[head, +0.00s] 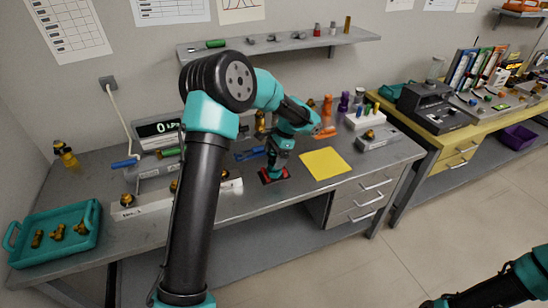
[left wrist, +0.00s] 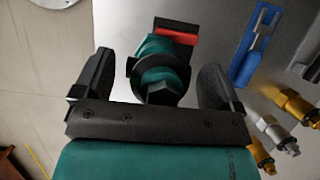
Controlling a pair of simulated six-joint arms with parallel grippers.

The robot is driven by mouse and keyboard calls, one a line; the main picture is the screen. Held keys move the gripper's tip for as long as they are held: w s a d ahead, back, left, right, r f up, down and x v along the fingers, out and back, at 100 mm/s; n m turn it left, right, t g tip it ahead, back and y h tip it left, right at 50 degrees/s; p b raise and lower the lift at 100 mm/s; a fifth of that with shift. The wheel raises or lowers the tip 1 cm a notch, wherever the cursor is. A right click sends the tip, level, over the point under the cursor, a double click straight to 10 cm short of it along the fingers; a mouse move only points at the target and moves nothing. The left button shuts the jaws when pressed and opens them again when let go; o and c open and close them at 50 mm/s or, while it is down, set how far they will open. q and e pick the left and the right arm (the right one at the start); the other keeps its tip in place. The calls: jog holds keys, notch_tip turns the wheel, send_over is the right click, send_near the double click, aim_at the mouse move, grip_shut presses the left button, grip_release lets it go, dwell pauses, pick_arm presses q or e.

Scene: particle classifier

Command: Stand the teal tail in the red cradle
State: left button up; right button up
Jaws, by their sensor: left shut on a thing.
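The red cradle (head: 266,179) sits on the grey bench, left of the yellow sheet. Part of a red piece also shows beyond the teal tail in the left wrist view (left wrist: 178,36). The teal tail (left wrist: 160,75), with dark ringed parts, is between the fingers of my left gripper (left wrist: 157,85). In the head view my left gripper (head: 279,158) is low, directly over the cradle, and shut on the tail. The tail's lower end is close to the red part; whether it is seated or just above cannot be told. My right gripper is out of view.
A yellow sheet (head: 326,163) lies to the right. A teal tray (head: 52,258) with brass fittings is at far left. A blue tool (left wrist: 246,68) lies beside the cradle. Orange (head: 327,112) and purple (head: 344,101) pieces stand behind. A shelf (head: 280,45) hangs above.

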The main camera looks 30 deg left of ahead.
pick_arm(q)
jog(key=shift+w+a+f, duration=0.1)
jog(key=shift+w+a, duration=0.3)
jog(key=shift+w, duration=0.25)
jog(key=shift+w+a, duration=0.35)
jog(key=shift+w, duration=0.25)
jog(key=shift+w+a+f, duration=0.1)
jog(key=shift+w+f, duration=0.05)
jog(key=shift+f, duration=0.75)
jog(key=shift+w+a+f, duration=0.1)
jog(key=shift+f, duration=0.8)
jog(key=shift+f, duration=0.15)
jog(key=o, duration=1.4)
